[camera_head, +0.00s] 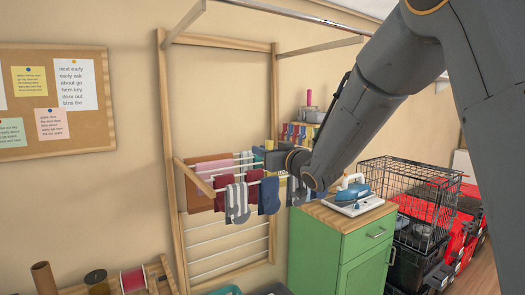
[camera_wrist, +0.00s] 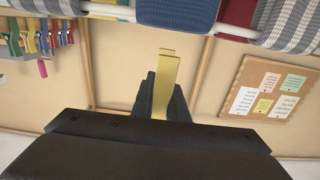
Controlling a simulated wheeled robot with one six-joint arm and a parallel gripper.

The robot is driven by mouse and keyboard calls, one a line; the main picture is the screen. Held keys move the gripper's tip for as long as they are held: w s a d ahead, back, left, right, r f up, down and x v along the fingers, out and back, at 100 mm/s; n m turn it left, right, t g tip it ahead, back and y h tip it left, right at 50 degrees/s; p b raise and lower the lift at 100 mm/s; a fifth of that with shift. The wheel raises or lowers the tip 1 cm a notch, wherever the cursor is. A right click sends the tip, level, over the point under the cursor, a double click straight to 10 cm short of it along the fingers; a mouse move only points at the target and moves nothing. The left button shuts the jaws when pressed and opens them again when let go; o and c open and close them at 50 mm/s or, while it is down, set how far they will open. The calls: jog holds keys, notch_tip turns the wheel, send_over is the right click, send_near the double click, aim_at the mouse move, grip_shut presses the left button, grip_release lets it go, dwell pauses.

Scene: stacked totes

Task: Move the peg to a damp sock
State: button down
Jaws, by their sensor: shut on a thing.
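My gripper (camera_wrist: 163,95) is shut on a yellow peg (camera_wrist: 166,75), which sticks out from between the fingers in the wrist view. In the head view my gripper (camera_head: 283,160) is at the drying rack, and I cannot clearly make out the peg there. Socks hang over the rack's white rods: a grey-and-white striped sock (camera_head: 237,203), a blue sock (camera_head: 269,196) and a dark red sock (camera_head: 253,181). In the wrist view, blue cloth (camera_wrist: 178,12), red cloth (camera_wrist: 238,14) and striped cloth (camera_wrist: 286,26) hang beyond the peg, apart from it. Which sock is damp, I cannot tell.
Several coloured pegs (camera_wrist: 38,38) hang at the wrist view's left. The wooden rack frame (camera_head: 171,150) stands against the wall. A green cabinet (camera_head: 340,250) bears an iron (camera_head: 353,190). A black wire crate (camera_head: 410,195) stands right. A corkboard (camera_head: 52,100) hangs left.

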jog(key=shift+f+b, duration=1.6)
jog(key=shift+f, duration=0.8)
jog(key=c, duration=1.7)
grip_release()
jog(key=shift+o, duration=0.2)
